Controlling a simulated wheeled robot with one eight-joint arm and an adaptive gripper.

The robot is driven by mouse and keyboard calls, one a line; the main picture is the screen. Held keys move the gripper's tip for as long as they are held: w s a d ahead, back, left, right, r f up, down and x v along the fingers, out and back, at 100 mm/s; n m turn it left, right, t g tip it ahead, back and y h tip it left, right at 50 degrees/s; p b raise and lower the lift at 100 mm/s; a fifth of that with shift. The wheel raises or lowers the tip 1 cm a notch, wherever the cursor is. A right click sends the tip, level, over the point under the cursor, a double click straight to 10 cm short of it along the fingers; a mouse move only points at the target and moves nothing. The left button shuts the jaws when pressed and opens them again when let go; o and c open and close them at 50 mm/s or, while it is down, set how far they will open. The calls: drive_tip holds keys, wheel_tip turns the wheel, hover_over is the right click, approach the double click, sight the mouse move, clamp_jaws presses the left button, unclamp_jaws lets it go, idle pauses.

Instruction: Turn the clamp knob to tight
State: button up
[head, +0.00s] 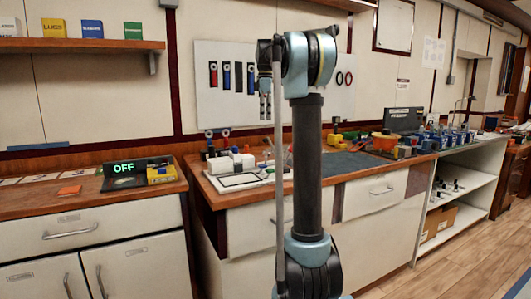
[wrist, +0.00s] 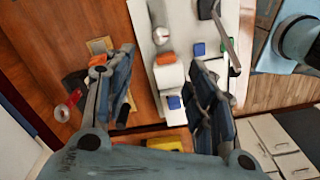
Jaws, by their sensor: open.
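My gripper (head: 265,108) hangs fingers-down beside my raised arm in the head view, in front of the wall tool panel. In the wrist view my gripper (wrist: 164,105) is open, its two blue-grey fingers wide apart with nothing held between them. I cannot tell which part is the clamp knob. White equipment (head: 232,163) also shows small on the bench in the head view.
A green-lit OFF sign (head: 123,168) and a yellow box (head: 162,174) stand on the left counter. A dark mat (head: 350,163) lies on the bench behind my arm.

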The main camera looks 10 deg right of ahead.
sight(266, 154)
wheel_tip(266, 154, down, 17)
drive_tip(key=shift+s+d+r, duration=0.1)
idle(0.5)
drive_tip(key=c, duration=1.1)
